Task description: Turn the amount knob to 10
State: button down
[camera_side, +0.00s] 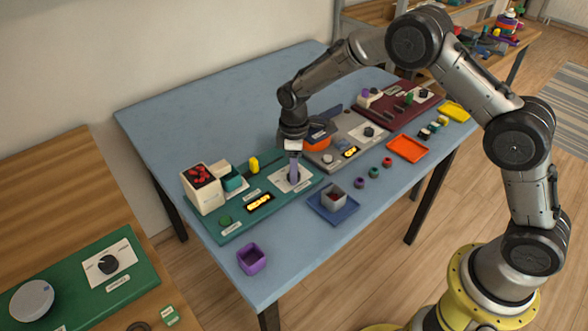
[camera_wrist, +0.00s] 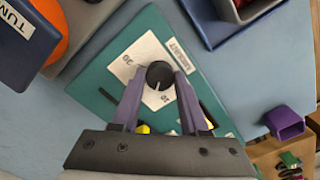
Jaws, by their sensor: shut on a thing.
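The black round amount knob (camera_wrist: 159,74) sits on a white dial plate (camera_wrist: 147,52) with printed numbers, on a teal panel (camera_wrist: 100,73). A tag reading AMOUNT lies beside the plate. My gripper (camera_wrist: 158,80) has its two purple-grey fingers on either side of the knob, shut on it. I cannot make out clearly where the knob's pointer stands. In the side view my gripper (camera_side: 294,178) reaches down onto the dial plate (camera_side: 280,184) and hides the knob. The lit yellow display (camera_side: 260,203) on the teal panel (camera_side: 235,231) is too small to read.
On the teal panel stand a cream box with red contents (camera_side: 202,187) and a yellow piece (camera_side: 253,165). A blue tray (camera_side: 325,212) with a grey cup (camera_side: 333,199) is in front. A purple cup (camera_side: 251,259) stands near the table edge. The table's back left is clear.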

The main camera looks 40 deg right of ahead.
jog(key=n, duration=0.4)
jog(key=shift+r+n, duration=0.1)
jog(key=shift+n, duration=0.2)
dwell(0.4)
jog(key=shift+c, duration=2.1)
grip_release()
notch_tip(320, 180, up, 14)
notch_tip(320, 180, up, 7)
